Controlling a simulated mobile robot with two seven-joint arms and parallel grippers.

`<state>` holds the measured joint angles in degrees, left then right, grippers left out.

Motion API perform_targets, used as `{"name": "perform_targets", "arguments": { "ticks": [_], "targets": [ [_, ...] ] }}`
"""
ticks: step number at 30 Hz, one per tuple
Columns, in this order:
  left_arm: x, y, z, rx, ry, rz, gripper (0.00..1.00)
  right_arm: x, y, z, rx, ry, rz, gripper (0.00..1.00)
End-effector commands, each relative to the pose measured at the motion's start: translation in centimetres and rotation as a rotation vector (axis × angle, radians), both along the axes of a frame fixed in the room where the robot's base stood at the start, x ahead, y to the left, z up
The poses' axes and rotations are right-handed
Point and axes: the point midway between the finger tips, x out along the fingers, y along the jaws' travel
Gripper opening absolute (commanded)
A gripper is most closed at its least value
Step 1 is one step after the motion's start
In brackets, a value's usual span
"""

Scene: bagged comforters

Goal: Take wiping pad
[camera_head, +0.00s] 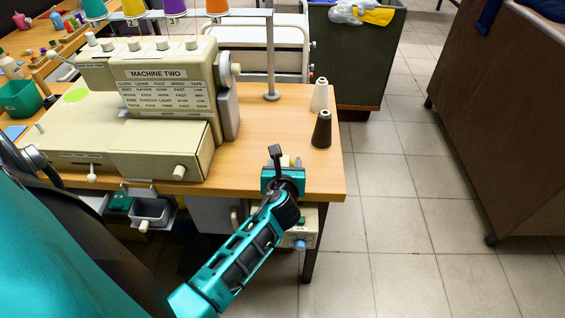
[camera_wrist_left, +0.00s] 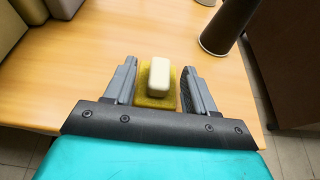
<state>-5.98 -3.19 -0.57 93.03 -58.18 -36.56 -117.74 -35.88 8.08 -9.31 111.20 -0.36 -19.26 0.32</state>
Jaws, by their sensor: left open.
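The wiping pad (camera_wrist_left: 157,84) is a yellow pad with a cream block on top. In the left wrist view it lies on the wooden table between the two grey fingers of my left gripper (camera_wrist_left: 157,85). The fingers are apart, with a small gap on each side of the pad. In the head view my left gripper (camera_head: 286,163) is over the table's right front part and hides most of the pad. My right gripper is not in view.
A beige sewing machine (camera_head: 165,90) stands on the table (camera_head: 250,130) to the left. A white cone (camera_head: 319,95) and a dark cone (camera_head: 321,130) stand near the right edge. Tiled floor lies open to the right.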

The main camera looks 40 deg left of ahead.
Motion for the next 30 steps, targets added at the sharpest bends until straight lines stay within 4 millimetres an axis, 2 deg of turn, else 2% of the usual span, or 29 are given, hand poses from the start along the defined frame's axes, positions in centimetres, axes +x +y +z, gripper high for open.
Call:
{"name": "perform_targets", "arguments": {
  "ticks": [10,27,30],
  "targets": [
    [-0.02,-0.23,-0.15,-0.001,0.001,0.000,0.54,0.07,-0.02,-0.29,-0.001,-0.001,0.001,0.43],
    [0.00,-0.20,-0.16,0.000,0.000,0.000,0.00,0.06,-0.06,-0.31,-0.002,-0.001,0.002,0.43],
    [0.00,-0.20,-0.15,0.000,0.000,0.000,0.00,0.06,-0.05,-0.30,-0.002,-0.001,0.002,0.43]
  ]
}}
